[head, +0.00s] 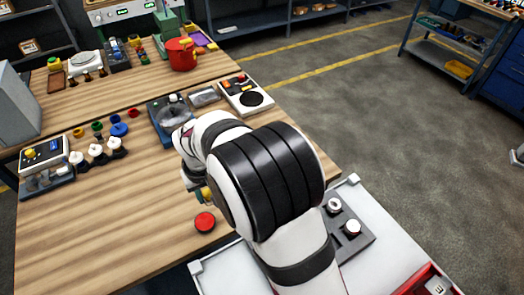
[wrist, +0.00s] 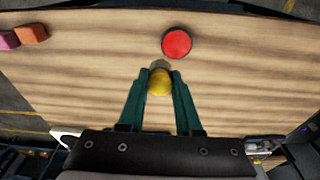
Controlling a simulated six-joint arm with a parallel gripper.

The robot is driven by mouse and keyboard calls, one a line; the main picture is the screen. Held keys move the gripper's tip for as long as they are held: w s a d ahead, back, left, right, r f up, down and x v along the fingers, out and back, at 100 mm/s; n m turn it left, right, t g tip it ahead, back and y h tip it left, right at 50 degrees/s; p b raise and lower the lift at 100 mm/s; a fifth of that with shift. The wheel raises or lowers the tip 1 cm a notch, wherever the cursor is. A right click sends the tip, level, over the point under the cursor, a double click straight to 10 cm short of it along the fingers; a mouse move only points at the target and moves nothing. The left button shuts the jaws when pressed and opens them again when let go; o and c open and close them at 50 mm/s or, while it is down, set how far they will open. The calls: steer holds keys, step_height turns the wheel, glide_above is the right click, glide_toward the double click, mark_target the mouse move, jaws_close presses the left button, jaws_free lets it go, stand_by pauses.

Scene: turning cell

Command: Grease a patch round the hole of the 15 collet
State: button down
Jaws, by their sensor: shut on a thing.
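My gripper (wrist: 159,88) is shut on a yellow round-topped thing (wrist: 159,82), held between its green fingers; a small grey part shows just beyond it. In the head view my arm hides most of the gripper, and a bit of yellow shows below the wrist. A red disc (head: 204,222) lies on the wooden table close by; it also shows in the wrist view (wrist: 177,43), apart from the fingers. Two pale round parts (head: 333,206) (head: 352,228) sit in a grey holder (head: 363,243). No size marking is readable, so I cannot tell which thing is the 15 collet.
Several white-topped pieces (head: 97,150) stand at the left beside a boxed device (head: 44,152). Small coloured cups (head: 118,125) lie behind them. A blue-based machine (head: 168,122) and a white unit with a black disc (head: 251,99) stand behind my arm. The front left tabletop is clear.

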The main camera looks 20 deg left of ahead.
steer(key=s+a+f, duration=0.2)
glide_above(204, 220)
steer(key=shift+n, duration=0.3)
step_height(204, 220, down, 5)
steer(key=shift+s+d+r, duration=0.1)
steer(key=shift+s+d, duration=0.05)
steer(key=shift+f, duration=0.5)
steer(key=shift+f, duration=0.6)
stand_by(1.0)
step_height(204, 220, up, 7)
stand_by(0.6)
steer(key=shift+r, duration=0.1)
